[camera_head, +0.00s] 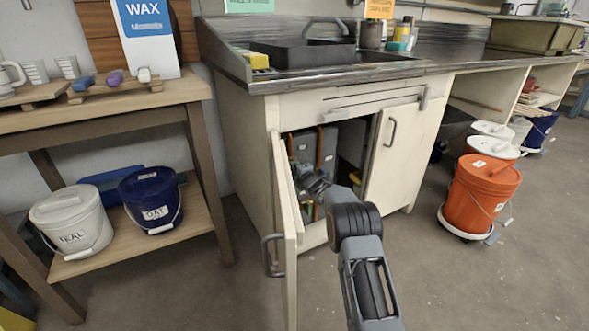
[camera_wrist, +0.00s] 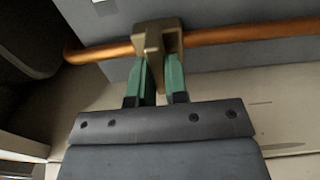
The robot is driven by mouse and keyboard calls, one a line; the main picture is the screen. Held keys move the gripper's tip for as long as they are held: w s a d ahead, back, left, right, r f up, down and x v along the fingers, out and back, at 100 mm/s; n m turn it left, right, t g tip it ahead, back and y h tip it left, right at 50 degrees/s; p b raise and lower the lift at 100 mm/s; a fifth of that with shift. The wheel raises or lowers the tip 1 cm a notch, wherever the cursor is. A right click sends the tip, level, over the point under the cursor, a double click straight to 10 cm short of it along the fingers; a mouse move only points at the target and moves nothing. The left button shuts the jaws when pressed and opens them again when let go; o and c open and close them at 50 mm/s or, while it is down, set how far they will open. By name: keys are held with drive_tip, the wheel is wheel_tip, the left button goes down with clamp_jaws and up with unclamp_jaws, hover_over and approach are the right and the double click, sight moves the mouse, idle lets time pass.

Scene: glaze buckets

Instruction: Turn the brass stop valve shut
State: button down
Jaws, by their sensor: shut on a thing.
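The brass stop valve (camera_wrist: 150,38) sits on a copper pipe (camera_wrist: 240,33) in the wrist view, at the top centre. My gripper (camera_wrist: 160,68) has its two green fingers shut on the lower part of the valve, one on each side. The part held between the fingertips is mostly hidden. In the head view my arm reaches through the open cabinet front, and my gripper (camera_head: 308,178) is inside the cabinet under the sink. I cannot make out the valve in that view.
The left cabinet door (camera_head: 284,235) stands open, close to the left of my arm. The right door (camera_head: 393,155) is on the other side. Grey panels (camera_wrist: 240,68) lie behind the pipe. An orange bucket (camera_head: 480,195) stands on the floor to the right.

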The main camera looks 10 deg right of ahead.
drive_tip(key=shift+a, duration=0.1)
drive_tip(key=c, duration=1.1)
unclamp_jaws()
drive_tip(key=shift+c, duration=0.2)
drive_tip(key=shift+s, duration=0.15)
drive_tip(key=p+v, duration=0.4)
drive_tip(key=v, duration=0.9)
drive_tip(key=shift+s, duration=0.25)
drive_tip(key=shift+r, duration=0.1)
